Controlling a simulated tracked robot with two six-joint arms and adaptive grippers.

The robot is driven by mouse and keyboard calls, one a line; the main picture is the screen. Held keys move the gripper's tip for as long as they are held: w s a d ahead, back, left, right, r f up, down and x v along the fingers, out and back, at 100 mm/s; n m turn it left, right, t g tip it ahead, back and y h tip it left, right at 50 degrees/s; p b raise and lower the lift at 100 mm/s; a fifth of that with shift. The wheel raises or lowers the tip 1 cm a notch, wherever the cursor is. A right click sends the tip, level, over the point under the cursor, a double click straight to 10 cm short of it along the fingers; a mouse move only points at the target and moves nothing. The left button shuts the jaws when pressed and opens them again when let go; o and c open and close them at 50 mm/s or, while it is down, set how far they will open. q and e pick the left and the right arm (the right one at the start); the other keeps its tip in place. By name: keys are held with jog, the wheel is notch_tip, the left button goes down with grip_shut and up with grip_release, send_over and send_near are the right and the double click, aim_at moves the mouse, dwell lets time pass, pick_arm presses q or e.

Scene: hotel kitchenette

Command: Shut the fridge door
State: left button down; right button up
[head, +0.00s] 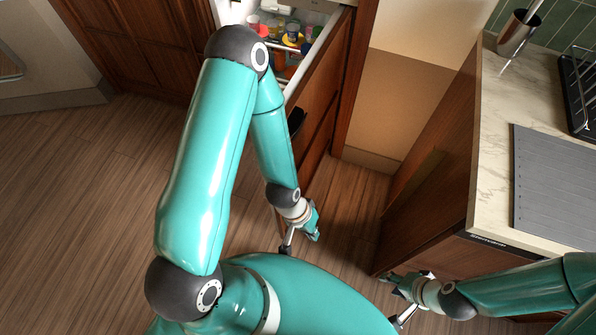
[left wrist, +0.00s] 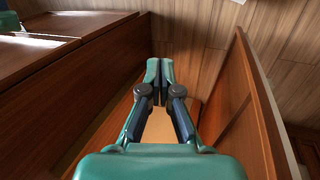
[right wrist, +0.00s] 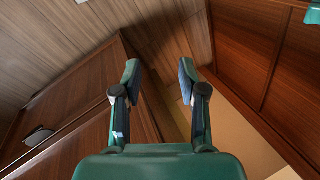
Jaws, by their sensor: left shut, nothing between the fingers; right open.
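The fridge (head: 228,12) is at the top of the head view. Its wood-fronted door (head: 322,95) stands open, with the lit interior and food showing to its left. The door also shows in the left wrist view (left wrist: 240,110) as a panel on the right with a pale inner edge. My left gripper (head: 314,234) is shut and empty near the door's lower end in the head view. In the left wrist view it points down between the door and a wood cabinet, on the door's wood side. I cannot tell if it touches the door. My right gripper (head: 394,280) is open and empty beside the counter.
A marble-topped counter (head: 495,120) is at right, carrying a grey mat (head: 555,185), a dark rack (head: 582,90) and a metal utensil cup (head: 518,35). Free wooden floor (head: 75,190) lies at left. A narrow floor gap (head: 350,200) separates door and counter.

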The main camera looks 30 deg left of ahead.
pick_arm(q)
jog(key=shift+a, duration=0.1)
pick_arm(e)
jog(key=shift+a, duration=0.1)
jog(key=o, duration=0.3)
pick_arm(q)
notch_tip(320, 180, down, 2)
jog(key=w+d+m+g+y+b, duration=0.3)
jog(key=m+g+b, duration=0.1)
jog(key=m+b, duration=0.6)
jog(key=w+a+r+m+t+y+b, duration=0.1)
jog(key=w+a+r+m+y+b, duration=0.1)
jog(key=w+r+m+y+b, duration=0.25)
jog(key=w+a+r+m+t+y+b, duration=0.1)
jog(key=w+a+r+m+y, duration=0.3)
jog(key=r, duration=0.4)
jog(key=s+a+f+y+b, duration=0.1)
jog(key=s+a+f, duration=0.1)
jog(key=a+f, duration=0.5)
jog(key=shift+s+a, duration=0.4)
jog(key=shift+a, duration=0.75)
pick_arm(e)
notch_tip(320, 180, down, 17)
